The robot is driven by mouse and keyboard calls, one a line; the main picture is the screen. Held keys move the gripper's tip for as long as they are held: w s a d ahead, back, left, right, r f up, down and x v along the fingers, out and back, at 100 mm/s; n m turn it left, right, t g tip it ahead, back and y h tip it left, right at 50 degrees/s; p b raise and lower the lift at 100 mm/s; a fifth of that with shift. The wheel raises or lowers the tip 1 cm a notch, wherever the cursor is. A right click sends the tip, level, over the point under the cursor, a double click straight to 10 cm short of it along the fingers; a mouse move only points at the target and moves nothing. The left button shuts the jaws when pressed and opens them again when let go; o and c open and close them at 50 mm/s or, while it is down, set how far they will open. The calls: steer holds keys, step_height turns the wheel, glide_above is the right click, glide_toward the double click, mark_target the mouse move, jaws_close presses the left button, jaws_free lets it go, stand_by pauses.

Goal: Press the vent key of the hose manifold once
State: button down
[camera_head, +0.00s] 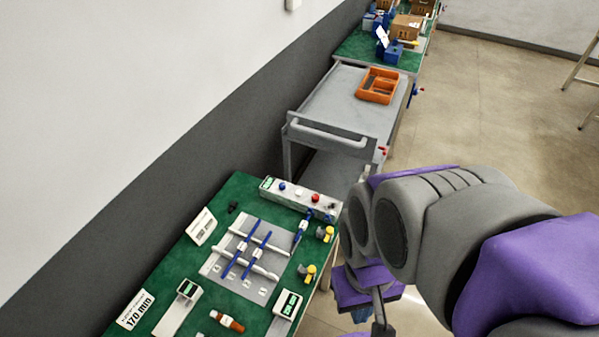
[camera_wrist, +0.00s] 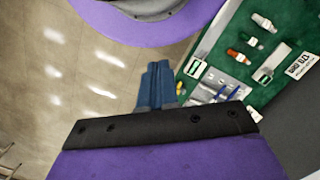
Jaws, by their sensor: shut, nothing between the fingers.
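A long pale grey box (camera_head: 300,196) with a small green display and blue, white, red and dark knobs or buttons stands at the far end of the near green table. A grey plate (camera_head: 215,268) with pale pipes and blue bars (camera_head: 254,250) lies in front of it. I cannot tell for sure which of these is the hose manifold, and no vent key label is readable. My gripper (camera_wrist: 158,66) shows in the wrist view with its blue fingers together and nothing between them. It is over the floor beside the table, apart from the fittings. In the head view my arm largely hides it.
The near green table (camera_head: 163,275) also holds yellow-topped fittings (camera_head: 308,272), a reddish-brown bottle (camera_head: 228,321), display stands (camera_head: 287,304) and a "170 min" card (camera_head: 135,309). Beyond are a grey cart (camera_head: 335,104) with an orange tray (camera_head: 378,85), then another table. Floor (camera_head: 480,110) is open at right.

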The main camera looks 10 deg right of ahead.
steer(key=w+a+m+t+y, duration=0.1)
steer(key=w+a+y, duration=0.1)
steer(key=w+a, duration=0.55)
steer(key=w+a+m+t+y, duration=0.15)
steer(key=w+a, duration=0.25)
steer(key=w, duration=0.6)
steer(key=w+a+f+m+t+y+b, duration=0.1)
steer(key=w+m+y, duration=0.1)
steer(key=w, duration=0.5)
steer(key=w+a+f+m+t+y, duration=0.1)
steer(key=w+f+m+y, duration=0.15)
steer(key=w, duration=0.55)
steer(key=m+t+h+b, duration=0.25)
steer(key=m+t, duration=0.25)
steer(key=m, duration=0.8)
glide_above(300, 193)
steer(key=p, duration=0.1)
step_height(300, 193, down, 17)
step_height(300, 193, down, 9)
steer(key=b, duration=0.6)
steer(key=shift+s+r+b, duration=0.1)
steer(key=shift+r+b, duration=0.05)
steer(key=shift+b, duration=0.25)
